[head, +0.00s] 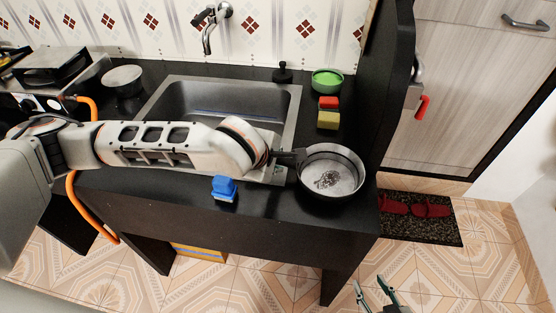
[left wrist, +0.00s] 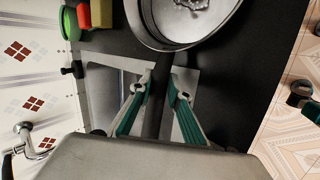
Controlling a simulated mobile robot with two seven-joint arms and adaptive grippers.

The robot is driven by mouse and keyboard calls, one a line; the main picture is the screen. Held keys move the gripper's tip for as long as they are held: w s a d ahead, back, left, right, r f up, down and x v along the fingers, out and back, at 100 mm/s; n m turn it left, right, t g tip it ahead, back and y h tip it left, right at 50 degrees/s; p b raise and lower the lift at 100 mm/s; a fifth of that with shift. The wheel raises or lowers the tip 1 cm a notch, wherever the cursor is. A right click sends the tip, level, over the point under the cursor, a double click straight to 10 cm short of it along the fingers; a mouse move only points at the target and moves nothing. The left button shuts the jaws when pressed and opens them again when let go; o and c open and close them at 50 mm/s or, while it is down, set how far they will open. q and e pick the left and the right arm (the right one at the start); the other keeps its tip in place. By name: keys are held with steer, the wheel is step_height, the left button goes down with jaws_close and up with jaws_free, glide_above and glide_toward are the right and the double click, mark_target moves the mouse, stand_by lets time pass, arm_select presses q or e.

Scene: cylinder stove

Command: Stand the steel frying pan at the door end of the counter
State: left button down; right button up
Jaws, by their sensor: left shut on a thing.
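The steel frying pan (head: 343,180) is at the right, door end of the black counter (head: 290,215), upright and near the front edge. I cannot tell whether its base touches the counter. A dark patterned mark shows on its inner bottom. My left gripper (head: 286,158) is shut on the pan's dark handle, which points left. In the left wrist view the green-lined fingers (left wrist: 160,100) are on both sides of the handle (left wrist: 155,112), and the pan (left wrist: 180,35) is cut off by the top edge. My right gripper (head: 376,292) is low over the floor, open and empty.
A sink (head: 215,95) lies behind my left arm. A blue block-like thing (head: 225,188) is at the front edge. Yellow and red sponges (head: 328,119) and a green bowl (head: 327,80) stand behind the pan. A dark upright panel (head: 385,90) borders the counter's right end.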

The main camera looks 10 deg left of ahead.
arm_select(q)
steer(key=shift+r, duration=0.15)
steer(key=c, duration=1.9)
jaws_free()
steer(key=shift+s+r, duration=0.15)
steer(key=p+v, duration=0.3)
steer(key=v, duration=0.8)
steer(key=shift+s+r, duration=0.2)
